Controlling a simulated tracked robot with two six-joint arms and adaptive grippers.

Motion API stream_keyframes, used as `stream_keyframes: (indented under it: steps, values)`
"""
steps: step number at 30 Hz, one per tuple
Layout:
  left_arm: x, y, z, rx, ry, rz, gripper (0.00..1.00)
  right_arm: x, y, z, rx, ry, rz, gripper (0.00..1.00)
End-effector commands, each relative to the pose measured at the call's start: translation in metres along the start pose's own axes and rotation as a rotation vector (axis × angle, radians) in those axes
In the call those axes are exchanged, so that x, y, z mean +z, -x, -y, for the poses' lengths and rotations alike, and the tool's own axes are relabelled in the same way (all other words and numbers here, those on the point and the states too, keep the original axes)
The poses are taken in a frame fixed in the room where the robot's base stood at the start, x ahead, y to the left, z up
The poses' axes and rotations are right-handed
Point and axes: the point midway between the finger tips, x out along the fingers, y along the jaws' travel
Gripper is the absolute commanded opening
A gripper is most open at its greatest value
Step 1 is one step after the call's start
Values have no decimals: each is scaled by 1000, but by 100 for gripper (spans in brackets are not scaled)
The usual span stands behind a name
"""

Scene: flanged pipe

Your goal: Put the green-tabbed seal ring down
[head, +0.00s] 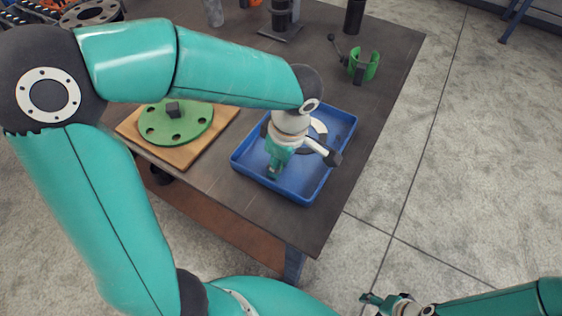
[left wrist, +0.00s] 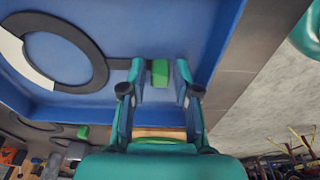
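The dark seal ring (left wrist: 66,61) lies in the blue tray (head: 241,158), and its strap leads to a green tab (left wrist: 160,73). In the head view the ring (head: 321,132) is partly hidden by my left arm. My left gripper (left wrist: 160,82) reaches down into the tray with its fingers on either side of the tab, and a gap shows beside the tab. In the head view this gripper (head: 273,171) is over the tray's near-left part. My right gripper (head: 378,302) is low at the right, away from the table; its finger gap is unclear.
A green flange (head: 160,133) lies on a wooden board (head: 200,146) left of the tray. A green clamp (head: 366,66) and dark cylinders (head: 354,17) stand farther back. The table top right of the tray is clear.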

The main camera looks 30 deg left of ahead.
Motion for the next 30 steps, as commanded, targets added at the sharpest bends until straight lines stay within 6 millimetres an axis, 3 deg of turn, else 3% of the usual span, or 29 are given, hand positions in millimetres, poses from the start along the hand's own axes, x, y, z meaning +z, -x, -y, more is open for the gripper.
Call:
stream_keyframes:
  steps: [14, 30]
  values:
    - [0, 8, -1, 3, 1, 0, 43, 0, 2, 1, 0, 0, 0, 54]
    - [0, 104, 0, 3, 1, 1, 43, 0, 12, 4, 0, 0, 0, 54]
